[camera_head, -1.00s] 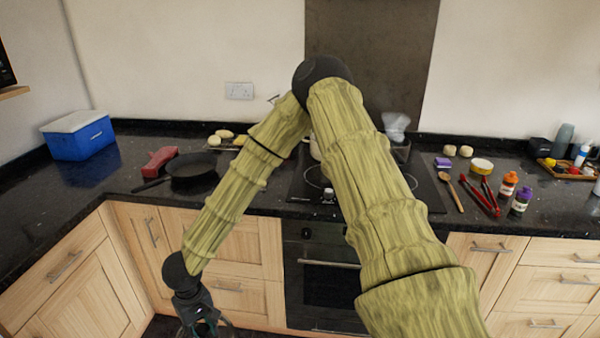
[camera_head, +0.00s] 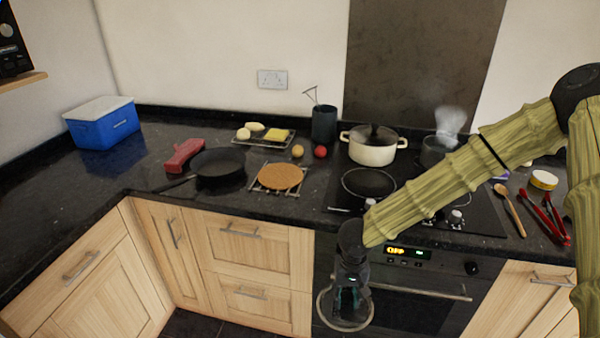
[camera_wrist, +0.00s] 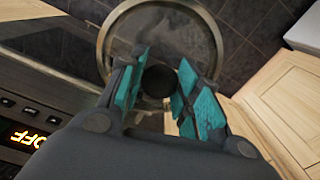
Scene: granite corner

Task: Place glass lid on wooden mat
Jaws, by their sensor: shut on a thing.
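My gripper (camera_head: 350,290) is shut on the knob of the glass lid (camera_head: 324,310). The lid is a clear disc with a metal rim. It hangs in front of the oven, below the counter's front edge. In the wrist view the lid (camera_wrist: 214,45) lies beyond the teal finger pads, with its dark round knob between them. The round wooden mat (camera_head: 280,176) lies on a metal rack on the counter, up and left of my gripper. The mat's top is bare.
A black pan (camera_head: 217,165) stands left of the mat, and a red object (camera_head: 184,155) lies beyond it. A cream pot with a lid (camera_head: 372,146) stands on the hob. A tomato (camera_head: 320,151) and an onion-like item (camera_head: 297,151) lie behind the mat.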

